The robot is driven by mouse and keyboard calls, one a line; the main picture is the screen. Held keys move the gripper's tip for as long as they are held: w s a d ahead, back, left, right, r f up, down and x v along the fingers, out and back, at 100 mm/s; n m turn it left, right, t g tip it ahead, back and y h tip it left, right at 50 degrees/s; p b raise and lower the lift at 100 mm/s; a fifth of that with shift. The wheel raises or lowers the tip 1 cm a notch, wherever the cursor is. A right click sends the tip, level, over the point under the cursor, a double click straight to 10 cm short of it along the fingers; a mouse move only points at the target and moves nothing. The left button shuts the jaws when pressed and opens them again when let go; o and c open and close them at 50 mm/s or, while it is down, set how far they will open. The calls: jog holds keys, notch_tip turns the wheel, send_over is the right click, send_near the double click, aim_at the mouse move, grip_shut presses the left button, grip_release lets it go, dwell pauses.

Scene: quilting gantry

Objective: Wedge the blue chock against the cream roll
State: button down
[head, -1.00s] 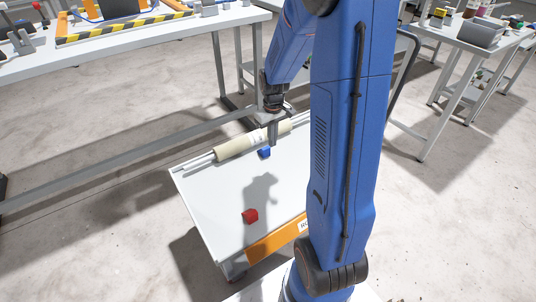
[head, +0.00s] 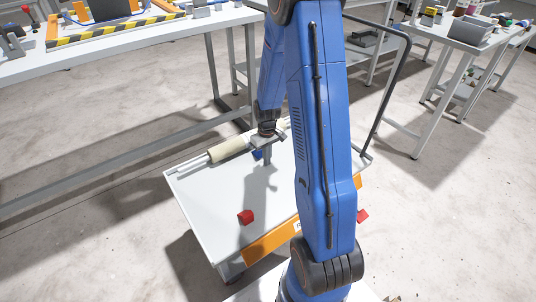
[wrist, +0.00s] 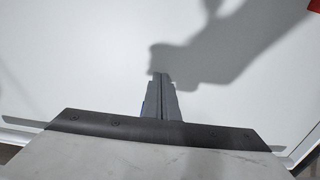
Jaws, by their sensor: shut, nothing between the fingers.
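The cream roll (head: 230,149) lies on a rod along the far edge of a white cart top in the head view. The blue chock (head: 257,155) sits beside the roll on its near side, partly hidden by my gripper; I cannot tell whether they touch. My gripper (head: 267,162) is shut and empty, pointing down just on the near right side of the chock.
A red block (head: 246,217) lies on the near part of the white cart top (head: 208,203). Another red piece (head: 362,215) shows right of my arm. A long workbench (head: 110,55) stands behind, and another table (head: 465,45) stands at the right. The cart's left part is clear.

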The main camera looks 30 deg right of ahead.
jog(key=shift+w+r, duration=0.1)
jog(key=shift+w, duration=1.55)
jog(key=shift+w+a, duration=0.1)
jog(key=shift+w, duration=1.75)
jog(key=shift+s, duration=0.1)
